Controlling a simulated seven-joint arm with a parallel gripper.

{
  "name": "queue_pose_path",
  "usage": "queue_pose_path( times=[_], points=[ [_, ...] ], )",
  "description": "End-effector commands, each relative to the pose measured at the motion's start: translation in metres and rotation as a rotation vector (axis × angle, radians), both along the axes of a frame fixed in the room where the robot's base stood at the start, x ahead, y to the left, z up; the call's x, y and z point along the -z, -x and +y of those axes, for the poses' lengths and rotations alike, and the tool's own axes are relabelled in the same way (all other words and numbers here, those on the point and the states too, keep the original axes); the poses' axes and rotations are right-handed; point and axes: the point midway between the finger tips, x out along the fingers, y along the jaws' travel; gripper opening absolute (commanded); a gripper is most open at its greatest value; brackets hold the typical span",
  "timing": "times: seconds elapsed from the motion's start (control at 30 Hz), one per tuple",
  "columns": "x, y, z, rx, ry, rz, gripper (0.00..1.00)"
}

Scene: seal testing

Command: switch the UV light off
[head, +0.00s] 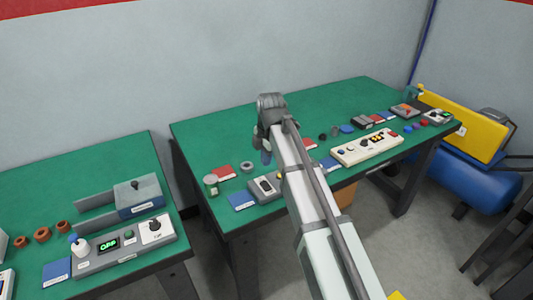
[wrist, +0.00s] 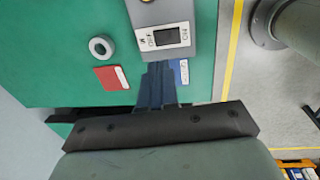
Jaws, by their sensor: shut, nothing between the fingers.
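A grey switch box (wrist: 178,15) marked OFF and ON with a dark rocker (wrist: 167,37) lies on the green table in the wrist view. In the head view, a small grey box with a dark switch (head: 265,187) near the front edge looks like the same one. I cannot read a UV label or tell which way the rocker is tipped. My gripper (wrist: 159,68) is shut and empty, its blue fingers together just below the box's near edge in the wrist view. In the head view my gripper (head: 266,156) points down over the table; its height is unclear.
A red card (wrist: 111,77) and a grey ring (wrist: 101,46) lie left of the box; a blue-and-white card (wrist: 181,71) is close by the fingers. A long white panel (head: 367,148) stands to the right. A left table (head: 90,170) holds another console.

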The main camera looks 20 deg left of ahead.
Motion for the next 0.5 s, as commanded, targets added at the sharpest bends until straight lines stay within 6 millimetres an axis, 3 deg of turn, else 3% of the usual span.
queue_pose_path(
  times=[0.5],
  points=[
    [0.077, -0.006, 0.006, 0.000, 0.001, 0.001, 0.00]
  ],
)
